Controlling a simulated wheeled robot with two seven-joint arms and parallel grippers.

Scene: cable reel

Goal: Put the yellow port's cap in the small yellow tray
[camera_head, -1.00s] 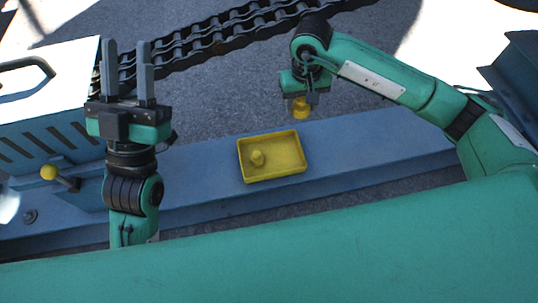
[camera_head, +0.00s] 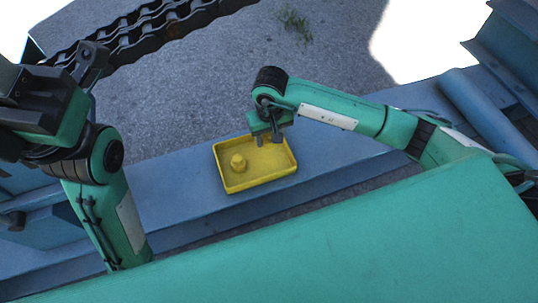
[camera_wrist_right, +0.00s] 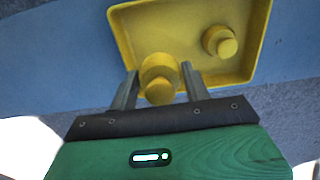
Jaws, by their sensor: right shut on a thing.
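The small yellow tray (camera_head: 288,172) lies on the blue beam in the head view. A yellow round cap-like piece (camera_head: 238,162) is in its left part; it also shows in the right wrist view (camera_wrist_right: 219,41). My right gripper (camera_head: 268,141) is over the tray's far right part. In the right wrist view it is shut on another yellow cap (camera_wrist_right: 158,78), held between both fingers. The tray (camera_wrist_right: 190,84) is behind this cap there; I cannot tell whether they touch. My left gripper (camera_head: 48,75) is at the left edge, turned sideways, its fingers apart and empty.
The blue beam (camera_head: 185,190) runs across under the tray, with bare room on both sides. A dark chain (camera_head: 150,32) lies on the grey ground at the back. Blue steel parts (camera_head: 500,90) stand at the right.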

